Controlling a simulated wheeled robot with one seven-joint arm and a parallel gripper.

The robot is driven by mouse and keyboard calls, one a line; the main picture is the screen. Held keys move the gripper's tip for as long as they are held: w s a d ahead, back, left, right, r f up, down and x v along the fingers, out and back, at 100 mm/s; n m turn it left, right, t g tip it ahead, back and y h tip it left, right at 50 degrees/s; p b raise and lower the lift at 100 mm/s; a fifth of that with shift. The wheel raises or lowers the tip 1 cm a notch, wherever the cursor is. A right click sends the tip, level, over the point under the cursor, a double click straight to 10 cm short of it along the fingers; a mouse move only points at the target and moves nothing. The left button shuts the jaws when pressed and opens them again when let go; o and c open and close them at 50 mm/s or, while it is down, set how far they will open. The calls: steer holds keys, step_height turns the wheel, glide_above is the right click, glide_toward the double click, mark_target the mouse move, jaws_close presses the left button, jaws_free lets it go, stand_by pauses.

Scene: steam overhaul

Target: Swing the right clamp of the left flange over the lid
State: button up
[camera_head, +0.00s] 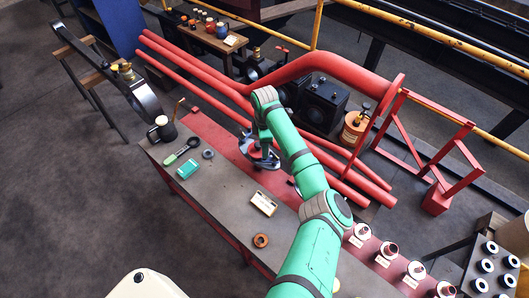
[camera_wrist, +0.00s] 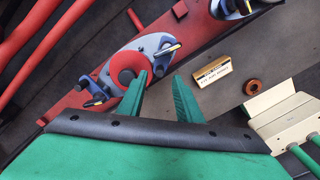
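The left flange (camera_wrist: 103,75) is a blue-grey plate in the wrist view, with a round red lid (camera_wrist: 128,62) on it. Its right clamp (camera_wrist: 167,48) has a pale handle and lies beside the lid, at its upper right. Another clamp (camera_wrist: 97,101) is at the lid's lower left. My gripper (camera_wrist: 160,74) is open and empty, its green fingers apart. The left finger overlaps the lid's right edge in the picture; I cannot tell whether they touch. In the head view the flange (camera_head: 265,162) is partly hidden by my arm and gripper (camera_head: 262,146).
A second flange (camera_wrist: 235,7) is at the wrist view's top edge. A labelled block (camera_wrist: 212,71) and an orange ring (camera_wrist: 252,87) lie on the grey bench (camera_head: 215,200). Red pipes (camera_head: 200,95) run behind it. A magnifier (camera_head: 182,151), teal box (camera_head: 187,169) and dark mug (camera_head: 166,130) stand left.

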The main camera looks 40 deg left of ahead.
mark_target(270, 158)
steer(key=shift+f, duration=1.8)
jaws_close()
steer(key=shift+w+a+m, duration=0.1)
steer(key=shift+m, duration=0.2)
steer(key=m, duration=0.1)
steer(key=w+m, duration=0.1)
steer(key=m, duration=0.1)
steer(key=shift+a, duration=0.25)
steer(key=shift+w+m, duration=0.4)
steer(key=shift+m, duration=0.55)
steer(key=shift+w+m, duration=0.35)
steer(key=shift+m, duration=0.6)
steer(key=shift+w, duration=0.1)
